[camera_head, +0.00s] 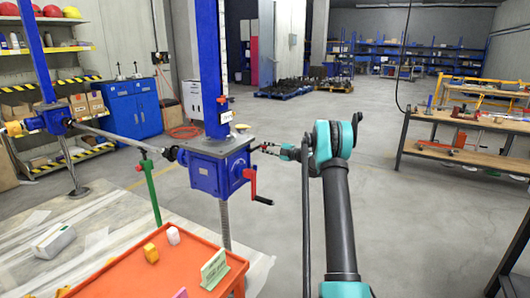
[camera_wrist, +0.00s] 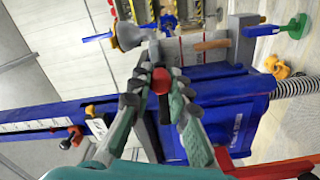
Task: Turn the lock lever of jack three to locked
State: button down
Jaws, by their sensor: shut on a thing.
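The nearer blue jack has a gearbox (camera_head: 215,165) on a threaded screw, with a tall blue column (camera_head: 209,60) above it. A white label (camera_head: 225,117) on the column is too small to read surely. My gripper (camera_head: 264,148) is at the right side of this gearbox. In the wrist view, my gripper (camera_wrist: 160,84) is shut on a red knob (camera_wrist: 161,79), which looks like the end of the lock lever. The gearbox (camera_wrist: 235,115) fills the area beside the fingers. I cannot read the lever's setting.
A red crank (camera_head: 254,188) sticks out below my gripper. A shaft (camera_head: 115,138) on a green stand links to another blue jack (camera_head: 55,118). An orange tray table (camera_head: 185,270) stands in front. A workbench (camera_head: 470,155) is at right, with open floor between.

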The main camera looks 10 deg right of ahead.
jog(key=shift+a+r+n, duration=0.15)
jog(key=shift+r+n, duration=0.15)
jog(key=shift+n, duration=0.1)
jog(key=shift+r, duration=0.1)
jog(key=c, duration=1.4)
grip_release()
jog(key=shift+s+d, duration=0.15)
jog(key=shift+d, duration=0.3)
jog(key=v, duration=1.1)
jog(key=shift+s+a, duration=0.1)
